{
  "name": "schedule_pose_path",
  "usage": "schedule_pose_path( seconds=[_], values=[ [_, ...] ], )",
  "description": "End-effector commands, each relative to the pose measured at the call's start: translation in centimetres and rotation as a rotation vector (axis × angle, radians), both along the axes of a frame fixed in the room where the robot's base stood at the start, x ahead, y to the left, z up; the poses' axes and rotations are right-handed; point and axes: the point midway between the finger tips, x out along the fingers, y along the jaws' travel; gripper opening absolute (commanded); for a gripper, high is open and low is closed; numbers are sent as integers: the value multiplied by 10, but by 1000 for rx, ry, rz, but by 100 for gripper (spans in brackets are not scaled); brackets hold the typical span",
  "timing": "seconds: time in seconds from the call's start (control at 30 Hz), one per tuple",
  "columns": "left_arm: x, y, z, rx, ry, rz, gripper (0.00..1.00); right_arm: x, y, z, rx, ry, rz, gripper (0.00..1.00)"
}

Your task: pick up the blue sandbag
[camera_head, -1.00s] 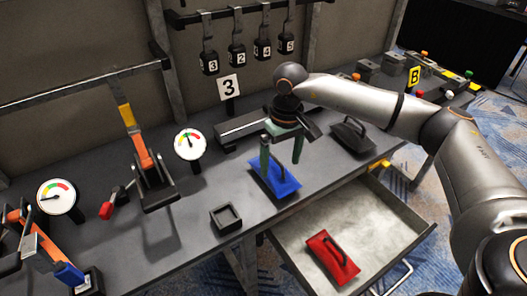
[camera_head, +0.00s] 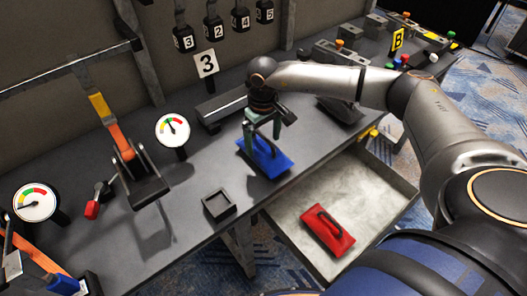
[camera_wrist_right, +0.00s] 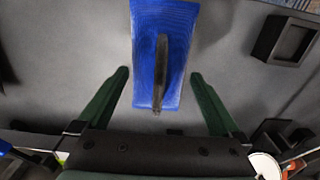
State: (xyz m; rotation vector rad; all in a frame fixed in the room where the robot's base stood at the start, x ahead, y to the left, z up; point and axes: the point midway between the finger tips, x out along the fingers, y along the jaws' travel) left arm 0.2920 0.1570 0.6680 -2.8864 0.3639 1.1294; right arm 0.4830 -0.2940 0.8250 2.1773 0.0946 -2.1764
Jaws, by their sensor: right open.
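The blue sandbag (camera_head: 270,163) lies flat on the dark workbench, with a dark strap handle along its top. In the right wrist view the sandbag (camera_wrist_right: 146,50) points lengthwise between the fingers, its handle near the middle. My right gripper (camera_head: 262,137) is open, pointing down just over the sandbag. Its two green fingers (camera_wrist_right: 159,76) stand one on each side of the bag's near end, with gaps to both sides. Whether the fingertips reach the bench is not clear. My left gripper is not in view.
A red sandbag (camera_head: 328,230) lies in the open drawer (camera_head: 375,187) below the bench edge. A small square tray (camera_head: 219,205) sits left of the blue bag. A dark bag (camera_head: 340,112) lies behind the arm. Clamps and gauges (camera_head: 172,129) stand at left.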

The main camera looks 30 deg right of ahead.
Motion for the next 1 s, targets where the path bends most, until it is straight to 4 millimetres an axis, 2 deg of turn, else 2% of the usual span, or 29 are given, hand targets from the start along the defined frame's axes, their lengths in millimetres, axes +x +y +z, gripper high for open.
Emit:
schedule_pose_path(
  seconds=[0.1,0.23,0.53,1.0],
  values=[
    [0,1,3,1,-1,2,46,-1,-2,-20,-1,4,-1,100],
    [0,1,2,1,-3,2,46,-1,-1,-36,1,2,-1,100],
    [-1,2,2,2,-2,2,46,0,-1,-41,0,0,0,100],
    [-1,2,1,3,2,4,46,0,-1,-40,0,0,0,47]
  ],
)
